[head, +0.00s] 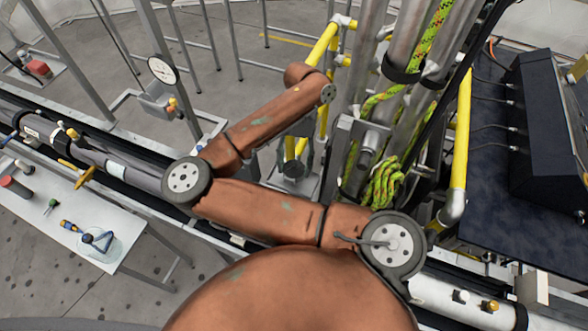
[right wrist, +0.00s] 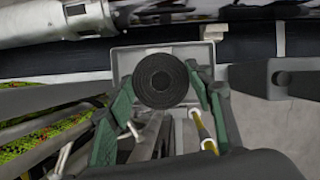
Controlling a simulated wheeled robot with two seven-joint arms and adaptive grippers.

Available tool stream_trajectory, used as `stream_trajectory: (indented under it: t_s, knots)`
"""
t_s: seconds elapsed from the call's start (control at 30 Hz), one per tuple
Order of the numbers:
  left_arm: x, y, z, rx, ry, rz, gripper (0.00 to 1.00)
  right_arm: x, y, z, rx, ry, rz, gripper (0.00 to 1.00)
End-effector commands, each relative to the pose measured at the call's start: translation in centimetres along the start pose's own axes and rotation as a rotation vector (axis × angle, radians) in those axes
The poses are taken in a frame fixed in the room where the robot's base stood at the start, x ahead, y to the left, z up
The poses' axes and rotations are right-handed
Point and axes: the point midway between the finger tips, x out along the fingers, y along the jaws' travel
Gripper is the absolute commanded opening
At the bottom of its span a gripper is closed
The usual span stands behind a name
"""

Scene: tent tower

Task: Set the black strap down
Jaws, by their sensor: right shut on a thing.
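The black strap (right wrist: 160,81) is rolled into a round coil and shows end-on in the right wrist view. My right gripper (right wrist: 160,92) has its green-edged fingers on both sides of the coil and is shut on it. In the head view a dark form that looks like my right gripper (head: 293,165) shows below the far end of my brown arm, beside the grey posts. The strap cannot be made out clearly there. A pale grey plate or box (right wrist: 125,57) lies behind the coil; whether the coil touches it cannot be told. My left gripper is not in view.
Grey posts, yellow pipes (head: 462,130) and a green rope (head: 384,185) crowd the space right of the gripper. A black case (head: 545,120) stands on a dark surface at right. A white table (head: 130,243) with small tools is at left.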

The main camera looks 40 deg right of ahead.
Motion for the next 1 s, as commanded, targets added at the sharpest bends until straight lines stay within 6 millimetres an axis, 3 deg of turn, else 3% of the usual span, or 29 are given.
stream_trajectory:
  t_s: [0.2,0.67,0.7,0.9,1.0]
  knots:
    - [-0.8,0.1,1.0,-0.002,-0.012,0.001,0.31,2.4,-0.1,-0.9,0.0,-0.002,0.002,0.22]
    - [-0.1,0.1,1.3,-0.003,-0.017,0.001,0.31,2.9,-0.1,-1.2,-0.001,-0.001,0.0,0.22]
    - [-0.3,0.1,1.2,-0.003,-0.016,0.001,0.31,2.8,-0.1,-1.1,-0.001,-0.001,0.0,0.5]
    - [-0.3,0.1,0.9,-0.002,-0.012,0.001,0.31,2.8,-0.1,-1.1,-0.001,-0.001,0.0,0.64]
    - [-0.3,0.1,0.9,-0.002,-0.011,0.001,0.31,2.8,-0.1,-1.1,-0.001,-0.001,0.0,0.65]
